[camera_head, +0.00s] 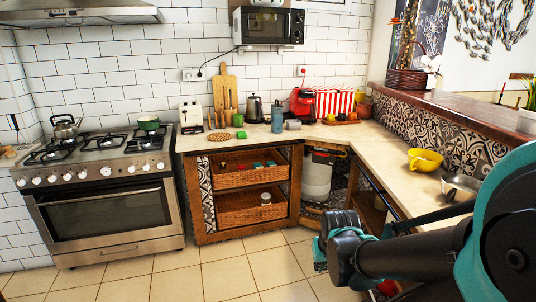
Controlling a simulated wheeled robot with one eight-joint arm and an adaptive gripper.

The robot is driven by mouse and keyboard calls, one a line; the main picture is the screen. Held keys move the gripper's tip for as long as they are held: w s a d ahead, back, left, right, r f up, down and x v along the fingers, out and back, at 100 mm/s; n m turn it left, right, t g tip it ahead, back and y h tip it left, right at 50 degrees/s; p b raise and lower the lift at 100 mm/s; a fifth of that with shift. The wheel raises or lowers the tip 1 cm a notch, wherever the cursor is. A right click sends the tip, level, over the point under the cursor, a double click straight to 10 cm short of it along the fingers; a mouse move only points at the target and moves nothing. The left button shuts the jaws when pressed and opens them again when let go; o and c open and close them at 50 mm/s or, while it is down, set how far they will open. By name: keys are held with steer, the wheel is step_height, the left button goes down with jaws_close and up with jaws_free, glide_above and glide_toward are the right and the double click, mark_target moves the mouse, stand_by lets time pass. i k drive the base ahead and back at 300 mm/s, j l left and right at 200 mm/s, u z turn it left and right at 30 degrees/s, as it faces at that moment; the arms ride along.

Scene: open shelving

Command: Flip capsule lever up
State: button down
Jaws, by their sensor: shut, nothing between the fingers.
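A red capsule coffee machine (302,104) stands upright on the counter in the corner, against the tiled wall. Its lever is too small to make out, so I cannot tell whether it is up or down. My gripper (320,255) is low in the foreground, over the floor in front of the cabinets, well apart from the machine. It is shut and empty, with its fingers partly hidden by my own wrist.
A blue bottle (277,117) and a kettle (254,109) stand left of the machine; a red-striped box (335,103) is to its right. The right counter holds a yellow bowl (425,160) and a metal bowl (461,186). The tiled floor (215,272) is clear at left.

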mark_target(306, 92)
steer(key=i, duration=1.95)
steer(key=i+j+z, duration=0.2)
steer(key=i, duration=0.65)
steer(key=l, duration=0.1)
